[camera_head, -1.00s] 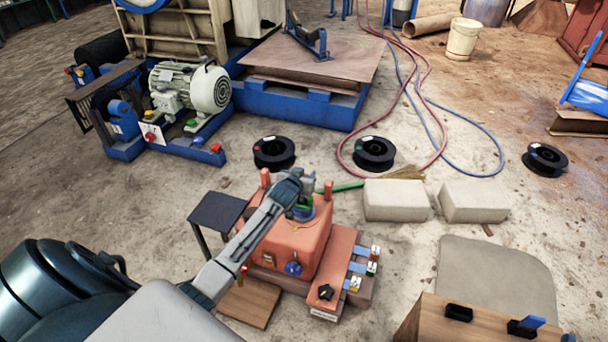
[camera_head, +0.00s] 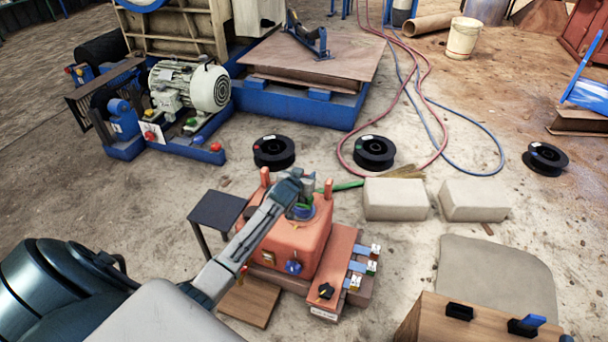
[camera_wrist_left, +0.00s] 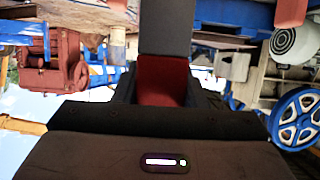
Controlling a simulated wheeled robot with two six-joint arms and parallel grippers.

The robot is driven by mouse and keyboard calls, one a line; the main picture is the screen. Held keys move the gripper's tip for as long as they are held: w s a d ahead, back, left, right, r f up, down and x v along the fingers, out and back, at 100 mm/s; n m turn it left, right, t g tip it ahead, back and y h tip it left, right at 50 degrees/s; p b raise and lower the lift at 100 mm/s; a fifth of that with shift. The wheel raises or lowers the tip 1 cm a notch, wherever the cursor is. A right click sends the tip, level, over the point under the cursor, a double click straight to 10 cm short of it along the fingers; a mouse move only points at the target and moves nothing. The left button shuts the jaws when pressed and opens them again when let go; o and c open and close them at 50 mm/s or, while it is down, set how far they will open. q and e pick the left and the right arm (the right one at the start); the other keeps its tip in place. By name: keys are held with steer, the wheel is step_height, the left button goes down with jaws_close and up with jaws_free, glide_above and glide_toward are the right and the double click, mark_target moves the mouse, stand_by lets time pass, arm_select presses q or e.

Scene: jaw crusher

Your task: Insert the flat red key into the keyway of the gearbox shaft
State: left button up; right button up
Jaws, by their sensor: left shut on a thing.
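The gearbox (camera_head: 292,243) is an orange-red housing in the lower middle of the head view, with upright pegs at its top. In the head view the key is hidden behind the gripper. I cannot make out the shaft's keyway or whether the key touches it.
A small dark stand (camera_head: 217,210) is left of the gearbox. A control panel (camera_head: 335,262) with a black knob adjoins its right side. Pale blocks (camera_head: 396,199) and black spools (camera_head: 374,152) lie behind. A wooden box (camera_head: 470,320) with slots is at lower right.

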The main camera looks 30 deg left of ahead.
arm_select(q)
steer(key=shift+f+b, duration=1.55)
steer(key=shift+f, duration=1.15)
steer(key=o, duration=1.2)
steer(key=shift+c, duration=0.2)
steer(key=p+v, duration=0.2)
steer(key=v, duration=0.9)
steer(key=shift+p, duration=0.4)
